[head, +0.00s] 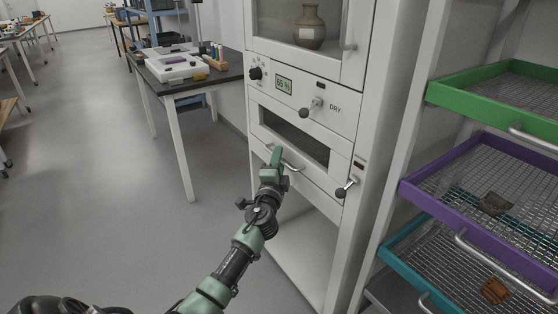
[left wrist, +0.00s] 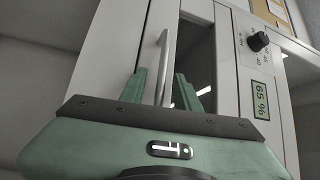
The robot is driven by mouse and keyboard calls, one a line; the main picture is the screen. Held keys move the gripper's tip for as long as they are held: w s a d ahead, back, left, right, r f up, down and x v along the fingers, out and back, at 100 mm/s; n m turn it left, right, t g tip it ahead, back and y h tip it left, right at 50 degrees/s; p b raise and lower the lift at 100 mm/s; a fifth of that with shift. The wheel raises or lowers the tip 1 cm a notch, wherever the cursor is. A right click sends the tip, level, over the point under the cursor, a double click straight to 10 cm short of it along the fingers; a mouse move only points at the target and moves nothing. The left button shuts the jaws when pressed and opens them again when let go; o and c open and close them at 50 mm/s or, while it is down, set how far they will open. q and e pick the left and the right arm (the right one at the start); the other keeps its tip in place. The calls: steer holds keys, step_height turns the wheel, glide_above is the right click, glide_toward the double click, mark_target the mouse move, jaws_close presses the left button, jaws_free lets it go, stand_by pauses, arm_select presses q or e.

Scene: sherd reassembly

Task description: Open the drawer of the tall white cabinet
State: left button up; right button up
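The tall white cabinet (head: 342,115) stands in the middle of the head view. Its drawer front (head: 322,182), with a dark window (head: 295,137) and a bar handle (head: 292,166), looks flush with the cabinet. My left gripper (head: 277,157) is at the handle's left part. In the left wrist view the handle bar (left wrist: 168,50) runs between the two green fingers of the left gripper (left wrist: 160,88). The fingers stand apart with gaps visible beside the bar, so the gripper is open around it. My right gripper is out of view.
A DRY knob (head: 305,112) and a 65 % display (head: 285,84) are above. A rack with a purple tray (head: 470,222) stands right; a table (head: 222,75) stands left.

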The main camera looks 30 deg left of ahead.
arm_select(q)
jaws_close()
stand_by(1.4)
